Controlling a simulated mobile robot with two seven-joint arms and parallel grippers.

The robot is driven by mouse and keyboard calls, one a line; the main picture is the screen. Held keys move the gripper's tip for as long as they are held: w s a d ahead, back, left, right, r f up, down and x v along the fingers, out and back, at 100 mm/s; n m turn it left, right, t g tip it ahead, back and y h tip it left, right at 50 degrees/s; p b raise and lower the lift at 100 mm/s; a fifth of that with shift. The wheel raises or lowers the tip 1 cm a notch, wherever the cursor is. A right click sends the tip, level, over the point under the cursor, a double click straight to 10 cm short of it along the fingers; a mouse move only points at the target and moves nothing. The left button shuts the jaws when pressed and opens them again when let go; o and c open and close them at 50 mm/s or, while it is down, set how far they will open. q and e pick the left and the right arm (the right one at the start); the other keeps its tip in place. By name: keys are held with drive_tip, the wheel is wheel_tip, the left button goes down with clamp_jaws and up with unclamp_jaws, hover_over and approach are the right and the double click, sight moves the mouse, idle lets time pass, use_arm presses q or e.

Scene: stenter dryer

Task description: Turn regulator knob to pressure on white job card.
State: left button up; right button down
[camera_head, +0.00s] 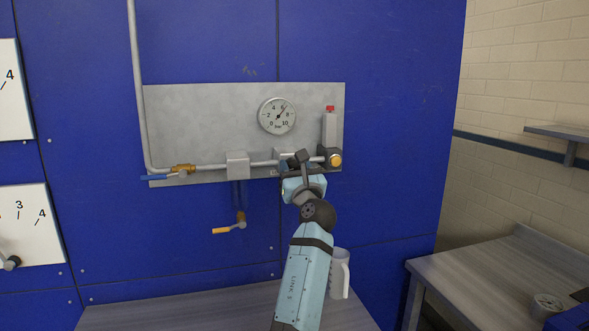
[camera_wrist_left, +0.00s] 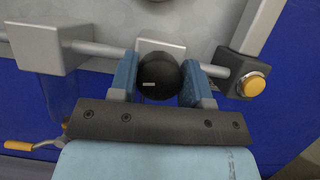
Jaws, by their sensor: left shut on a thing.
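The black regulator knob (camera_wrist_left: 158,76) sits between the two blue fingers of my left gripper (camera_wrist_left: 160,88) in the left wrist view. The fingers are shut on its sides. In the head view my left gripper (camera_head: 300,163) reaches up to the pipe on the grey panel (camera_head: 210,115) and hides most of the knob. The round pressure gauge (camera_head: 277,116) is above the gripper, with its needle pointing up and right, near the 6. I cannot make out a white job card. My right gripper is not in view.
A yellow button (camera_head: 335,160) on a dark block is just right of the gripper. A yellow-handled valve (camera_head: 230,228) hangs lower left. A blue-handled brass valve (camera_head: 182,169) is at the pipe's left. A white jug (camera_head: 340,272) stands behind my arm. White dial boards (camera_head: 30,225) are at left.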

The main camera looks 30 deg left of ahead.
use_arm(q)
drive_tip(key=shift+f+g, duration=0.1)
drive_tip(key=shift+g, duration=0.2)
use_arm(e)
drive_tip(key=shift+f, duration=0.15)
use_arm(q)
drive_tip(key=n+b, duration=0.1)
drive_tip(key=n, duration=0.1)
drive_tip(key=shift+n+g+y, duration=0.3)
drive_tip(key=shift+g+y, duration=0.1)
drive_tip(key=n+g+b, duration=0.1)
drive_tip(key=n, duration=0.1)
drive_tip(key=shift+n, duration=0.3)
drive_tip(key=shift+n+g+y+b, duration=0.35)
drive_tip(key=shift+n+g, duration=0.35)
drive_tip(key=shift+n, duration=0.5)
drive_tip(key=n+g, duration=0.1)
drive_tip(key=n, duration=0.2)
drive_tip(key=shift+g, duration=0.3)
drive_tip(key=n+g, duration=0.1)
drive_tip(key=n, duration=0.3)
drive_tip(key=shift+g, duration=0.3)
drive_tip(key=shift+n, duration=0.4)
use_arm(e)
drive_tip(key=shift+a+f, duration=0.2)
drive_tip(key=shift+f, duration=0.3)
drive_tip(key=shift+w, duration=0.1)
